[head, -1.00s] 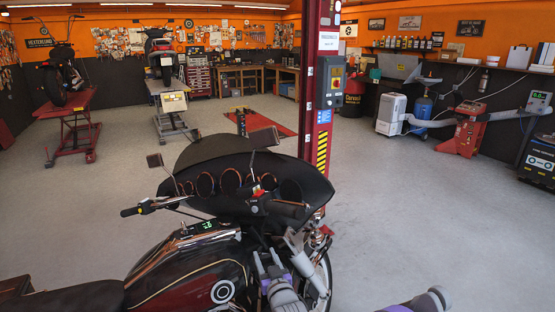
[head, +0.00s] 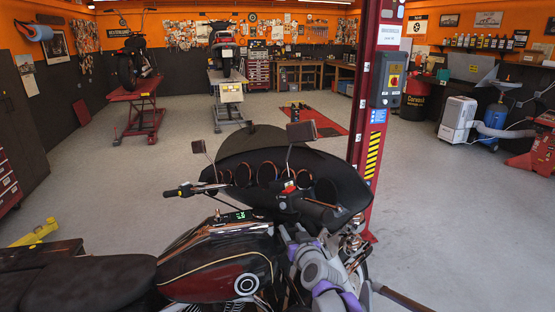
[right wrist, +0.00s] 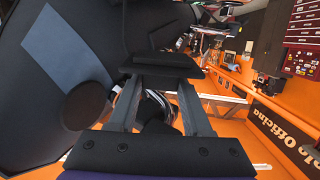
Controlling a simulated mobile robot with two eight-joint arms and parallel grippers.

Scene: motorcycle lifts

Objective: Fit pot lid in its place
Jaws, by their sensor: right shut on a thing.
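No pot or pot lid can be made out in either view. My right gripper (head: 290,236) is over the front of a black and dark red motorcycle (head: 205,262), close to its handlebar, partly hidden by my own wrist. In the right wrist view my right gripper (right wrist: 162,78) has a dark, flat, bar-like thing (right wrist: 160,60) across its fingertips. I cannot tell what this thing is, or whether it is part of the motorcycle. My left gripper is not in view.
The motorcycle's black fairing (head: 270,170) and mirror (head: 301,131) stand close to my right arm. A red lift post (head: 372,120) with a control box (head: 388,78) rises just behind. Lifts with motorcycles stand at the back left. Open grey floor (head: 110,180) lies left.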

